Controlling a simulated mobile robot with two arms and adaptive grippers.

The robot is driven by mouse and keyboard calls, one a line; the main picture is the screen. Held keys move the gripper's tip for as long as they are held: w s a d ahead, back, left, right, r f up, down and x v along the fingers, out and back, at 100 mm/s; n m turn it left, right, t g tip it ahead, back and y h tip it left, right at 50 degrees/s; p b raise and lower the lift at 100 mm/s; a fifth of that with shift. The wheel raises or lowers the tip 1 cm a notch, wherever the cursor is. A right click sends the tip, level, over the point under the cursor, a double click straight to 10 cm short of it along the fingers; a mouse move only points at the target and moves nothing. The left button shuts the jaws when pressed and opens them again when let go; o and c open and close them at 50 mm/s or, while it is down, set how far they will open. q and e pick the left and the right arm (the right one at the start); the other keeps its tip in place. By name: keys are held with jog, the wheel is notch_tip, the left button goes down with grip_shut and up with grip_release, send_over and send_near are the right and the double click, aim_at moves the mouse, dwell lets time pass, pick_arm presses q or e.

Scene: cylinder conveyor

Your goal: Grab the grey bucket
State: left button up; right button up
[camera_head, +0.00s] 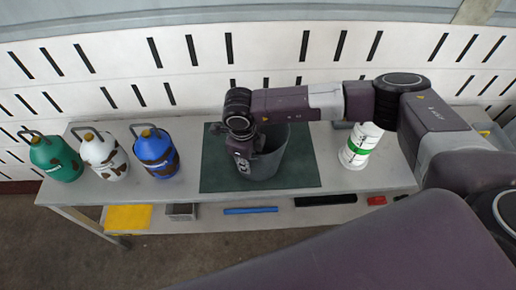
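The grey bucket (270,165) stands upright on a dark green mat (302,176) at the middle of the grey table. My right arm reaches in from the right over the bucket. My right gripper (243,165) points down at the bucket's left side, over its rim. The wrist hides part of the bucket's rim and left wall. The fingers are small and dark, and I cannot tell whether they are open, shut or touching the rim. My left gripper is not in view.
On the table's left stand a green bottle (56,158), a white bottle (104,155) and a blue bottle (156,153). A white and green cylinder (361,146) stands to the right. A lower shelf (215,218) holds a yellow item (128,217) and a blue bar (250,210). A slotted white wall stands behind.

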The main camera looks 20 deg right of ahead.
grip_shut()
jog(key=shift+w+r, duration=0.1)
jog(key=shift+r, duration=0.05)
dwell(0.4)
